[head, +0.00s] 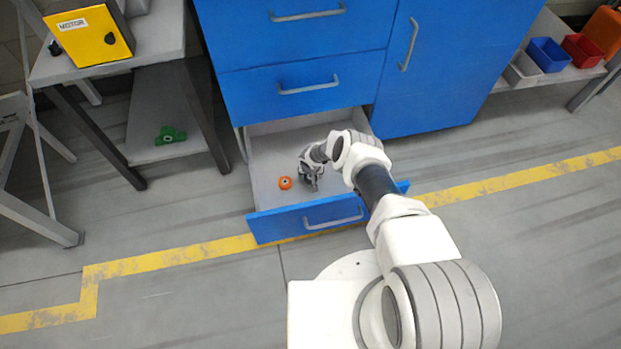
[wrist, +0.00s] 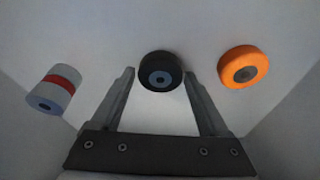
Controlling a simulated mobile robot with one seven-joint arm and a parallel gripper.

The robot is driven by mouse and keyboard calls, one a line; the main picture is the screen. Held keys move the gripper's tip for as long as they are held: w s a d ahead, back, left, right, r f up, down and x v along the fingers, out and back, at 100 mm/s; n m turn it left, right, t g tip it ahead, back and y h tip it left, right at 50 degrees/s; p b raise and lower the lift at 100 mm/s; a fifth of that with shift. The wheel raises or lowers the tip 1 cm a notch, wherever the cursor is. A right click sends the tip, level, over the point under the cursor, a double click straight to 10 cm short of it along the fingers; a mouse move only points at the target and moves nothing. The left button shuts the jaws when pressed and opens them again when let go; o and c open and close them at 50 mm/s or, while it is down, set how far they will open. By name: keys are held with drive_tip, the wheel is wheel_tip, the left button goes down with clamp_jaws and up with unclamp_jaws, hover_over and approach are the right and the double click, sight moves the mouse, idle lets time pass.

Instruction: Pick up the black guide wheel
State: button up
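The black guide wheel (wrist: 160,71) lies on the floor of the open drawer, seen in the wrist view. It has a grey-blue hub with a dark centre. My gripper (wrist: 160,72) is open, with one finger on each side and the wheel showing between the fingertips. I cannot tell whether the fingers touch it. In the head view my gripper (head: 312,182) reaches down into the drawer, and the black wheel is hidden there behind the gripper and arm.
An orange wheel (wrist: 243,67) lies to the right in the wrist view, and a grey roller with a red band (wrist: 54,89) lies to the left. The drawer (head: 262,226) has walls and a blue front around them. The orange wheel also shows in the head view (head: 285,183).

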drive_tip(key=c, duration=1)
